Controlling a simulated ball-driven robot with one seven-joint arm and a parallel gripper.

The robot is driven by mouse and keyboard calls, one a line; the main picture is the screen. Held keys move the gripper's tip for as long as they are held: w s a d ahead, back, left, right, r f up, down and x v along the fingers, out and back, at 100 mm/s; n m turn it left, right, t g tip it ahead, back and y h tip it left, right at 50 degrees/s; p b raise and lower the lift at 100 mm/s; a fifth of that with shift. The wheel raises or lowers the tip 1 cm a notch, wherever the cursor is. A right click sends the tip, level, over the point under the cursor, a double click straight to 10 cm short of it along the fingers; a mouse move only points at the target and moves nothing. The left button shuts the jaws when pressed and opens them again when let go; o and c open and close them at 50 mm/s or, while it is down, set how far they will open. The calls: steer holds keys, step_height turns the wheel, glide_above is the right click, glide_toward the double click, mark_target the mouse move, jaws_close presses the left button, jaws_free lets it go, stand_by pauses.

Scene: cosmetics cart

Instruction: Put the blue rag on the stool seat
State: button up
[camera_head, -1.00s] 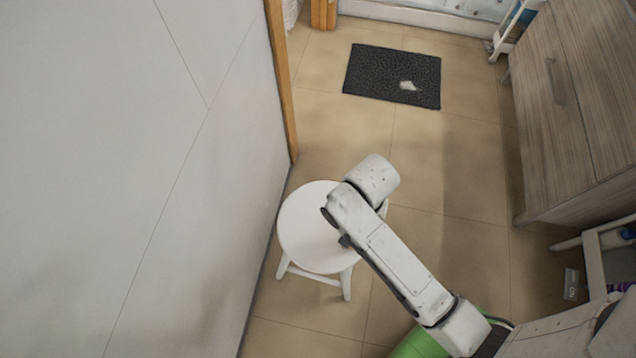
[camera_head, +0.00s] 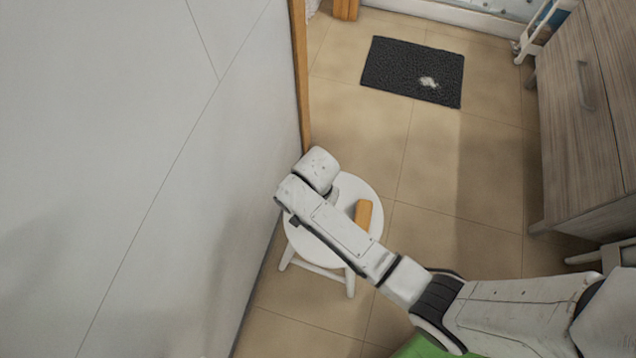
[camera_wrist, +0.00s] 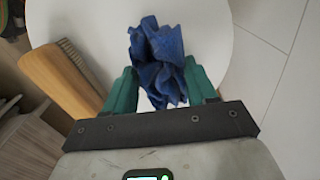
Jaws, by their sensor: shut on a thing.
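The blue rag (camera_wrist: 158,62) is crumpled between the two green fingers of my gripper (camera_wrist: 162,80), which is shut on it. In the wrist view the rag is in front of the round white stool seat (camera_wrist: 215,40); I cannot tell whether it touches the seat. In the head view the stool seat (camera_head: 352,190) is beside the wall, partly covered by my arm. The rag and my fingers are hidden there behind the arm.
A wooden brush (camera_wrist: 62,80) lies at the seat's edge, left of the rag in the wrist view; its wooden block (camera_head: 363,214) shows in the head view. The grey wall (camera_head: 150,180) is close on the left. A wooden cabinet (camera_head: 585,120) stands at right. A dark mat (camera_head: 410,70) lies beyond.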

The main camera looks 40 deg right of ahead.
steer(key=shift+f, duration=0.6)
steer(key=o, duration=1)
steer(key=shift+f, duration=0.1)
step_height(320, 180, up, 12)
steer(key=p, duration=0.3)
steer(key=shift+w, duration=0.1)
